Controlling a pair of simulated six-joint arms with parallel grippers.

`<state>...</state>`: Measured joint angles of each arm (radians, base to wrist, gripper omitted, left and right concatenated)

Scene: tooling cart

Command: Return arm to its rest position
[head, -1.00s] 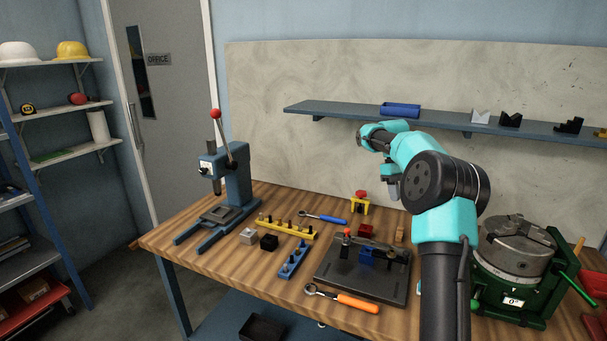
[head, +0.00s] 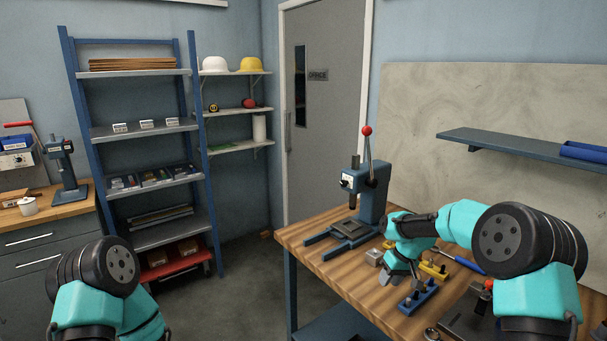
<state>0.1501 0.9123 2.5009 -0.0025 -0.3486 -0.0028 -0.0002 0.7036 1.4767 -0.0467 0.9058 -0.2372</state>
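My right arm comes in from the right, with its turquoise elbow and forearm over the workbench (head: 325,243). My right gripper (head: 398,282) points down low over the bench, between the light grey block (head: 373,257) and the blue rack with pegs (head: 418,298). Its fingers are small here, and I cannot tell whether they are open or shut or hold anything. The black block seen earlier beside the grey block is not visible. My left arm shows only its turquoise and black links at the bottom left; its gripper is out of view.
A blue arbor press (head: 372,197) with a red-knobbed lever stands left of my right gripper. A yellow rack (head: 433,269) and a blue-handled tool (head: 469,265) lie to its right. A blue shelving unit (head: 204,150) stands at the left, with open floor before it.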

